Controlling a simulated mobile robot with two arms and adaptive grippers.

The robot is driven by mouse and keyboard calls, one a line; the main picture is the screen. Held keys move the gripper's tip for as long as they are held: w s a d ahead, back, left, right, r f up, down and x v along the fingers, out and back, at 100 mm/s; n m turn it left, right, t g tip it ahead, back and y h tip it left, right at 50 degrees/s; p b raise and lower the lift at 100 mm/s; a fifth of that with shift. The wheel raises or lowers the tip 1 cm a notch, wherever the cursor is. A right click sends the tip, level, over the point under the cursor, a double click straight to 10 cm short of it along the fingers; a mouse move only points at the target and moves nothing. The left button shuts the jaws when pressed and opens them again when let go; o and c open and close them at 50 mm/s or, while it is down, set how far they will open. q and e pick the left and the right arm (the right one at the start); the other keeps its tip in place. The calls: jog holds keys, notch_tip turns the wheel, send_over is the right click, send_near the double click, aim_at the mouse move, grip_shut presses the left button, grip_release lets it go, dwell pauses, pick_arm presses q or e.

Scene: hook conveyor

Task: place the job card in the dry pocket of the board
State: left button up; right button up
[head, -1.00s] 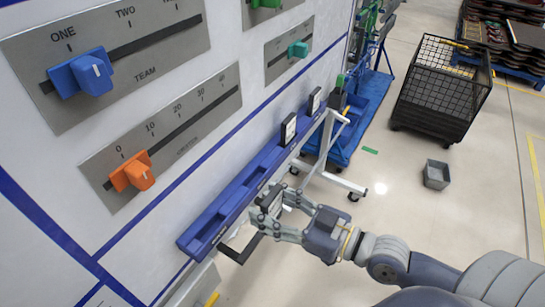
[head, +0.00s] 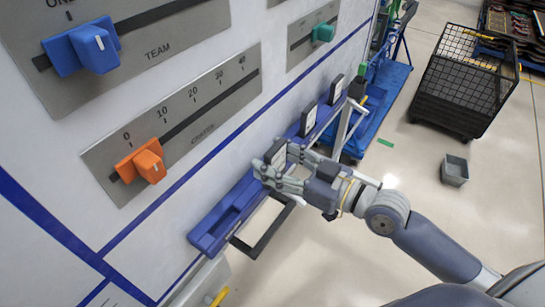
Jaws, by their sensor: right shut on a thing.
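My right gripper (head: 268,174) is shut on a small dark-framed piece (head: 276,153) with a pale face. I take it for the job card, but the fingers hide part of it. It stands roughly upright over the blue rail (head: 222,214) along the board (head: 60,155); I cannot tell whether it touches the rail. Two similar dark-framed pieces stand farther along the rail, a nearer one (head: 308,119) and a farther one (head: 336,89). I cannot read which pocket is the dry one. My left gripper is not in view.
An orange slider (head: 142,165) and a blue slider (head: 83,48) stick out from the board. A black open frame (head: 262,243) juts out below the rail. A blue cart (head: 376,112), a black mesh cage (head: 463,85) and a grey bin (head: 455,170) stand on the floor.

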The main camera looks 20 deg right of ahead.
jog(key=w, duration=0.4)
jog(key=shift+w+d+f, duration=0.25)
jog(key=shift+w+d, duration=0.05)
jog(key=shift+d, duration=0.05)
jog(key=shift+f, duration=0.35)
notch_tip(320, 180, down, 3)
jog(key=shift+r+b, duration=0.1)
jog(key=shift+b, duration=0.35)
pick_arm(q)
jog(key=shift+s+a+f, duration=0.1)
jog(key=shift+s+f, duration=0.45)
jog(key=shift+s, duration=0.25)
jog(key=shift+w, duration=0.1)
pick_arm(e)
jog(key=o, duration=1)
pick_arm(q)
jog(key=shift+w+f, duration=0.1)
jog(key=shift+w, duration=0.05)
pick_arm(e)
jog(key=shift+o, duration=0.2)
